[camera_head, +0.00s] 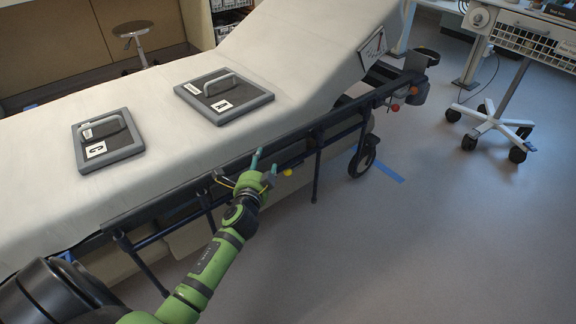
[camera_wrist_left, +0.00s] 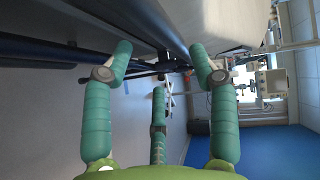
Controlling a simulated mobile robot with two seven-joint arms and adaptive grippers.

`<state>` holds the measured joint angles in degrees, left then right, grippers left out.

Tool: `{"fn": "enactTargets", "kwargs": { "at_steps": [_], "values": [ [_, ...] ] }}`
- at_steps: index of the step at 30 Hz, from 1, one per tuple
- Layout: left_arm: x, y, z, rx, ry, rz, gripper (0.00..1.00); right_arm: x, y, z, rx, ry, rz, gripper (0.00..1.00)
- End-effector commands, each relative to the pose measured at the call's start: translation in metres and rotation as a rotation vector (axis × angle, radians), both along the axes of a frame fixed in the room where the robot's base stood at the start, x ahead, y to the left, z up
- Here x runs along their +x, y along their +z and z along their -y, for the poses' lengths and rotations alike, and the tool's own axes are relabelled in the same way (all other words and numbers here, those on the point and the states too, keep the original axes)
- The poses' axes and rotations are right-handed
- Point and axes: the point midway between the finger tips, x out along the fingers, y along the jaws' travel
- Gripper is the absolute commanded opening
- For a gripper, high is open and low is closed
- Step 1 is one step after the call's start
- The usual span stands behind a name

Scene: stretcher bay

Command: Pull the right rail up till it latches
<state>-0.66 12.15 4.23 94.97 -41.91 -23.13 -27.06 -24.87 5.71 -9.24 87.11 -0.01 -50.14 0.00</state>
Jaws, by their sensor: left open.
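The dark side rail (camera_head: 345,112) runs along the near long side of the stretcher, with its top bar at about the edge of the mattress (camera_head: 300,60) and thin posts below it. My left gripper (camera_head: 264,164) is open at the middle of the rail, close to its bars. In the left wrist view, the green fingers (camera_wrist_left: 160,62) stand apart, with dark bars (camera_wrist_left: 160,30) just beyond and between the tips. I cannot tell whether they touch. A yellow knob (camera_head: 288,172) sits just right of the gripper. The latch's state cannot be made out. My right gripper is not in view.
Two grey-framed panels (camera_head: 106,152) (camera_head: 228,112) lie on the mattress. A wheeled stand (camera_head: 492,118) is at the right, and a stool (camera_head: 133,32) stands behind the stretcher. The floor (camera_head: 450,240) to the near right is clear.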

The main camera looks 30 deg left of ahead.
Motion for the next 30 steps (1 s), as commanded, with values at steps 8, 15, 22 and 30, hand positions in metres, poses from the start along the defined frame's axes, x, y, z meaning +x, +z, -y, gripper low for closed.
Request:
{"fn": "enactTargets", "kwargs": {
  "at_steps": [8,15,22,30],
  "values": [
    [0.033,-0.001,-0.014,0.012,0.003,0.010,0.59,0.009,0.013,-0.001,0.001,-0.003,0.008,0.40],
    [0.060,-0.005,-0.025,0.009,0.001,0.009,0.59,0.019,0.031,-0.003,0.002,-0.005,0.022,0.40],
    [0.065,-0.006,-0.027,0.008,0.001,0.008,0.59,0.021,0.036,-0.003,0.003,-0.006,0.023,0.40],
    [0.065,-0.005,-0.027,0.008,0.001,0.008,0.07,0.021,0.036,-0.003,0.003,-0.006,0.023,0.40]
  ]
}}
